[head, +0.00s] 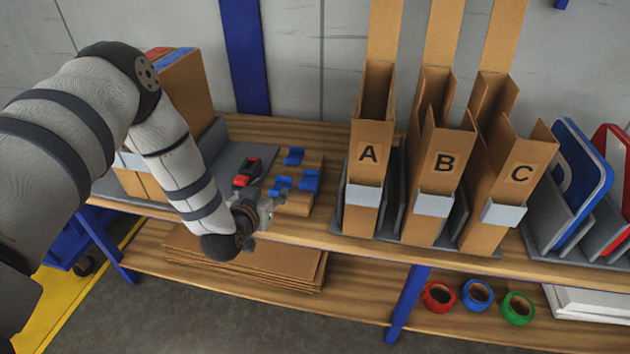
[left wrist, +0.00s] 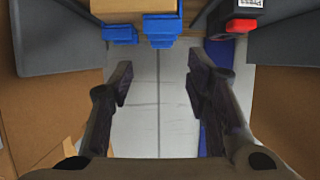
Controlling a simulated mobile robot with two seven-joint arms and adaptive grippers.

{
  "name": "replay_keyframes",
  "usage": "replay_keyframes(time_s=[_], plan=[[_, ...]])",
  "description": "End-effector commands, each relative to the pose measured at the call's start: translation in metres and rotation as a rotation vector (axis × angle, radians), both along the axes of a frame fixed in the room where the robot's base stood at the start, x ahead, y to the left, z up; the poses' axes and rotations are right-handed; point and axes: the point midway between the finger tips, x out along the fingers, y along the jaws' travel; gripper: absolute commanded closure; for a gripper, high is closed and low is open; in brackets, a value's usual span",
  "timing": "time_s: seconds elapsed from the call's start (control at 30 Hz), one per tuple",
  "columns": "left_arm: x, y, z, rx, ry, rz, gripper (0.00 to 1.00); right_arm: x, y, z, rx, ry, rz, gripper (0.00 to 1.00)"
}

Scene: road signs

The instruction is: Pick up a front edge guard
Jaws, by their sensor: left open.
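Several small blue pieces, which look like the edge guards, sit on a light wooden block (head: 298,200) on the workbench. A front blue guard (head: 281,184) is on the side nearest my gripper, with another blue guard (head: 309,181) to its right. In the left wrist view two blue guards show at the top, one left of centre (left wrist: 119,33) and one near the centre (left wrist: 161,29). My left gripper (head: 268,212) is close to the block's near left side. In the left wrist view its fingers (left wrist: 160,84) are apart with nothing between them. My right gripper is not in view.
A red and black device (head: 246,174) stands just left of the block. Cardboard holders A (head: 367,170), B (head: 440,175) and C (head: 515,185) stand to the right. Flat cardboard (head: 245,265) and tape rolls (head: 477,295) lie on the lower shelf.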

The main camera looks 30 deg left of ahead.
Motion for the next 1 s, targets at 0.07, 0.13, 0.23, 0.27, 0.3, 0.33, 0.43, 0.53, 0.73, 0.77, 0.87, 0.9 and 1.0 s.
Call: replay_keyframes(time_s=[0.07,0.13,0.23,0.27,0.3,0.33,0.43,0.53,0.73,0.77,0.87,0.9,1.0], plan=[[0.01,0.005,-0.007,0.005,-0.003,0.004,0.56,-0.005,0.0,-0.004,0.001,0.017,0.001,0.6],[0.024,0.008,-0.016,0.005,0.0,0.003,0.56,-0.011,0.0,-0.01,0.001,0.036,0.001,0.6],[0.043,0.012,-0.026,0.004,0.003,0.003,0.56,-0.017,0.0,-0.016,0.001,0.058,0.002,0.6],[0.048,0.013,-0.027,0.004,0.003,0.003,0.56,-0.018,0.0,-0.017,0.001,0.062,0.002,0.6],[0.053,0.014,-0.029,0.004,0.003,0.003,0.56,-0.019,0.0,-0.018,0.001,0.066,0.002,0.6],[0.056,0.015,-0.029,0.002,0.003,0.002,0.56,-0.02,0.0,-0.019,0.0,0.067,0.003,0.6],[0.068,0.017,-0.035,0.003,0.002,0.002,0.56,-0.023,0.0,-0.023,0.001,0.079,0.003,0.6],[0.086,0.02,-0.046,0.002,0.003,0.002,0.56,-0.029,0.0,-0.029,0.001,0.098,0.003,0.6],[0.106,0.025,-0.052,0.002,0.0,0.001,0.56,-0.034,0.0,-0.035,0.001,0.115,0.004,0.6],[0.107,0.025,-0.051,0.001,0.0,0.002,0.56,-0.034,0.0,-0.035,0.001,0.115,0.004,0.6],[0.107,0.025,-0.049,0.001,-0.002,0.001,0.56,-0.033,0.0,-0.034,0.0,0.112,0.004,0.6],[0.107,0.025,-0.048,0.001,-0.003,0.001,0.56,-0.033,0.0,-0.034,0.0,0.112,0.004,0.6],[0.107,0.025,-0.048,0.001,-0.002,0.001,0.79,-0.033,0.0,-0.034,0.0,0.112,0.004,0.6]])
